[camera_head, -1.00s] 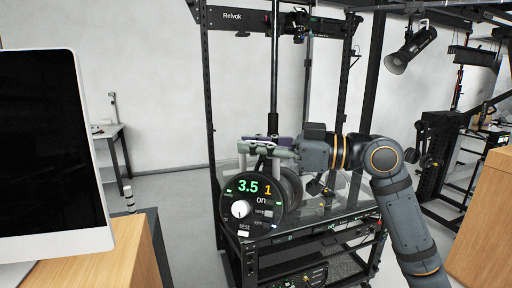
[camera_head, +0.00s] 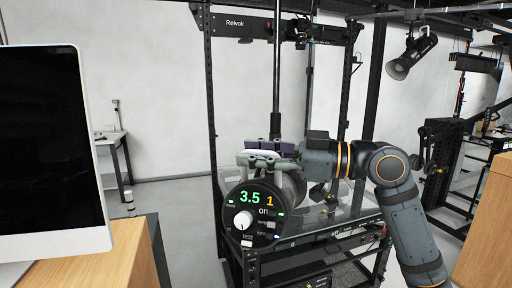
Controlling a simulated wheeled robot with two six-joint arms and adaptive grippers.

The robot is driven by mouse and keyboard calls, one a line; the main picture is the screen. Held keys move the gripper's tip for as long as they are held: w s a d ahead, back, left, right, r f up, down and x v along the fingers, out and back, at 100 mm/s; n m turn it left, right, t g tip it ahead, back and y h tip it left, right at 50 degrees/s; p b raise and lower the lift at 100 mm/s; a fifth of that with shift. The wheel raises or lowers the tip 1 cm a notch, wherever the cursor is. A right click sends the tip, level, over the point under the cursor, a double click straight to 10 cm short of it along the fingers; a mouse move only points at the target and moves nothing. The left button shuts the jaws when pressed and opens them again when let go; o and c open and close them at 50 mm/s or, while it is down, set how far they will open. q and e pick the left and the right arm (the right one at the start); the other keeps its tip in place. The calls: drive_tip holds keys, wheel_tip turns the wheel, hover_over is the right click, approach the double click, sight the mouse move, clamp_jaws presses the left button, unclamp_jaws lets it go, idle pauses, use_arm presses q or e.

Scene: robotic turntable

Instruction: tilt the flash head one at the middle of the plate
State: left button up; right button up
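The flash head (camera_head: 256,218) is a dark round unit in the middle of the view, above the glass plate. Its lit face shows 3.5, 1 and "on", with a white dial, and points towards me. A pale handle (camera_head: 260,154) sits on top of it. My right gripper (camera_head: 262,158) reaches in from the right, with its fingers above and below the handle, and looks shut on it. The gripper and the face hide the rear of the flash head and its mount. My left gripper is not in view.
The glass plate (camera_head: 352,217) lies on a black frame with tall posts. A monitor (camera_head: 50,150) stands on a wooden desk (camera_head: 100,262) at the left. A wooden block (camera_head: 488,225) is at the right. A lamp (camera_head: 412,55) hangs at the upper right.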

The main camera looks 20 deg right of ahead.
wheel_tip(320, 180, up, 10)
drive_tip(key=shift+f, duration=0.1)
idle(0.4)
